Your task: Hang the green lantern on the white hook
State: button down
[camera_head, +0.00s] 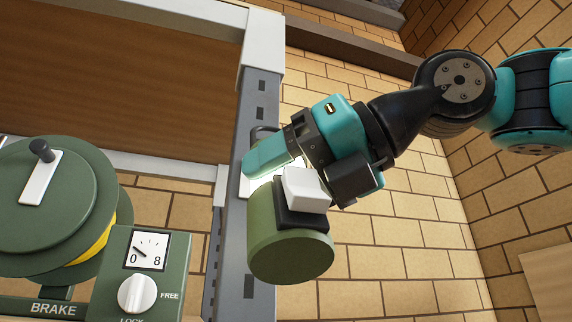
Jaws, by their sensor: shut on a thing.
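The green lantern (290,252) is a rounded olive-green cylinder at the centre of the view, tilted, in front of a grey slotted post. My gripper (284,181) reaches in from the upper right and is shut on the lantern near its upper part. A bright glow shows between the fingers. A dark curved loop shows just behind the gripper against the post; I cannot tell whether it belongs to the lantern. A small white patch shows by the post at the gripper's left, mostly hidden; I cannot tell whether it is the white hook. No hook shape is clearly visible.
The grey slotted post (259,98) stands close behind the lantern, with a white beam above. A green reel (42,195) with a crank is at the left, beside a green brake box (115,282) with a dial and white knob. Brick wall lies right, with open room before it.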

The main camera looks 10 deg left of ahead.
jog(key=shift+w+a+r+p, duration=0.1)
jog(key=shift+w+a+p, duration=0.35)
jog(key=shift+w, duration=0.25)
jog(key=shift+w+a+p, duration=0.35)
jog(key=shift+w+p, duration=0.05)
jog(key=shift+w, duration=0.25)
jog(key=shift+w+a+f+b, duration=0.2)
jog(key=shift+w+f+b, duration=0.1)
jog(key=shift+f+b, duration=0.2)
jog(key=shift+w+a+f+b, duration=0.15)
jog(key=shift+w+f+b, duration=0.1)
jog(key=shift+f+b, duration=0.2)
jog(key=shift+c, duration=0.9)
grip_release()
jog(key=shift+f, duration=0.1)
